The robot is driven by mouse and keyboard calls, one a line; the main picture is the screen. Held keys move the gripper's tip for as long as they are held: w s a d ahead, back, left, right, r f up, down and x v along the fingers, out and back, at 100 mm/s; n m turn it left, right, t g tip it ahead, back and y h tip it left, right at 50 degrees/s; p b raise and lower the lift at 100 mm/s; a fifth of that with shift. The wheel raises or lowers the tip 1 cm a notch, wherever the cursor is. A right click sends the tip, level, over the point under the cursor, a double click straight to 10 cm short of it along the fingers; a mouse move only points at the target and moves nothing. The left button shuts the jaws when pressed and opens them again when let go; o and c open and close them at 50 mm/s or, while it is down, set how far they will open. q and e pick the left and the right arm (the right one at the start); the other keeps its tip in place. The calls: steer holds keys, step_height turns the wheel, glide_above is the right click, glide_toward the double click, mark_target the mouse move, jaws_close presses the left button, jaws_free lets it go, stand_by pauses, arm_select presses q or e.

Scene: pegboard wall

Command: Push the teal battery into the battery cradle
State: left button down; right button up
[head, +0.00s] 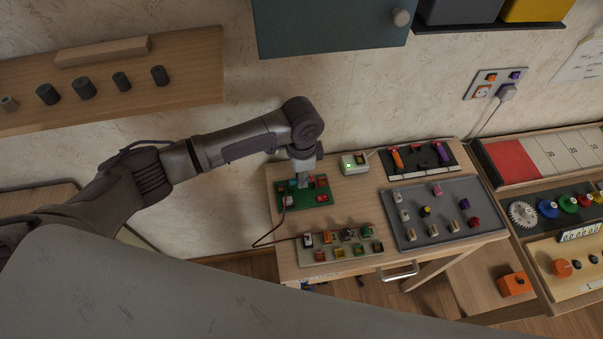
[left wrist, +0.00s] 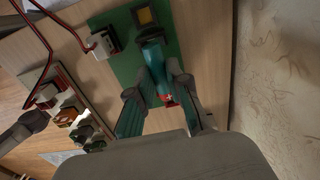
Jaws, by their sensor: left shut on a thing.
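The green board (head: 307,205) lies on the table below my left gripper (head: 301,184). It also shows in the left wrist view (left wrist: 122,66). The teal battery (left wrist: 153,45) is between the fingers of my left gripper (left wrist: 162,84), which is shut on it. The battery's far end lies over the board, beside a dark square part with a yellow face (left wrist: 146,16). I cannot make out the battery cradle; the gripper hides part of the board, and I cannot tell whether the battery touches a cradle. My right gripper is not in view.
A white block with red wires (left wrist: 103,44) sits on the board near the gripper. A tray of several small parts (head: 340,254) lies in front, a grey panel (head: 415,238) to the right. A box with a green light (head: 354,163) stands behind.

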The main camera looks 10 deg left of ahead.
arm_select(q)
steer(key=shift+f+b, duration=0.5)
steer(key=shift+f, duration=0.45)
stand_by(0.4)
steer(key=c, duration=1)
jaws_free()
steer(key=shift+c, duration=0.2)
steer(key=shift+r, duration=0.15)
steer(key=shift+r+p, duration=2.4)
steer(key=shift+p, duration=0.5)
